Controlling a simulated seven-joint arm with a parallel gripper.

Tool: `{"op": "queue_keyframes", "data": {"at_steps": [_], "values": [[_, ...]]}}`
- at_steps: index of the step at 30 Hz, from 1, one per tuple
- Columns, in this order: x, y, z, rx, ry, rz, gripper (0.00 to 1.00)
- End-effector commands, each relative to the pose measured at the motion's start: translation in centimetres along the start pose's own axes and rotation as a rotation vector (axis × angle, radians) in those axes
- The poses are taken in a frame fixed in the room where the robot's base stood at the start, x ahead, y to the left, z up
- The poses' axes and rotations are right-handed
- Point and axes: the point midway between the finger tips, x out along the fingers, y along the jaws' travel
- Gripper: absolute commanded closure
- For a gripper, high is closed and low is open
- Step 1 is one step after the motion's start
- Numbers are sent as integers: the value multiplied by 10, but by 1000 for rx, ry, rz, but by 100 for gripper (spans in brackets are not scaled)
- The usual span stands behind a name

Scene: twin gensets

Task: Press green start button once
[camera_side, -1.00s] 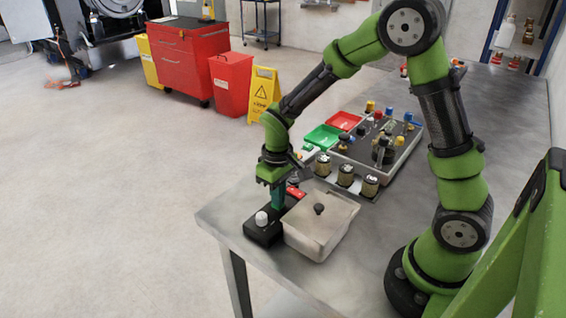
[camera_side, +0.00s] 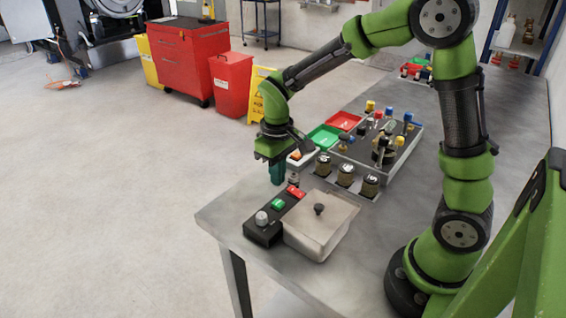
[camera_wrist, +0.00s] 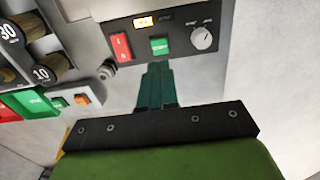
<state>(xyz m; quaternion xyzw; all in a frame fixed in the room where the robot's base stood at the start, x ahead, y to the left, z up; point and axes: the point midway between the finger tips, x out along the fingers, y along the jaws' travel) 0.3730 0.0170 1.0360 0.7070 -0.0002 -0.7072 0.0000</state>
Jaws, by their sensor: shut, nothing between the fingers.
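A black control box (camera_side: 258,234) sits at the near-left end of the metal table. Its green start button (camera_side: 278,204) is between a red switch (camera_side: 295,191) and a grey knob (camera_side: 262,217). The wrist view shows the green button (camera_wrist: 159,46), the red switch (camera_wrist: 121,47), the knob (camera_wrist: 203,38) and a lit amber display (camera_wrist: 143,21). My gripper (camera_side: 277,181) is shut and empty, its teal fingers pointing down, raised above the box. In the wrist view the fingertips (camera_wrist: 158,66) appear just below the green button, apart from it.
A lidded metal box (camera_side: 322,228) stands right beside the control box. Several round dark weights (camera_side: 346,175), a green tray (camera_side: 324,137) and a tray of fittings (camera_side: 408,150) are farther back. The table's left edge is close to the control box.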

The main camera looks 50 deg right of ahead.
Motion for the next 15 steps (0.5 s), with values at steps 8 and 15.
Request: {"op": "queue_keyframes", "data": {"at_steps": [8, 15], "values": [[-23, 0, 0, 0, 3, 0, 100], [-42, 0, 0, -1, 2, 0, 100]]}}
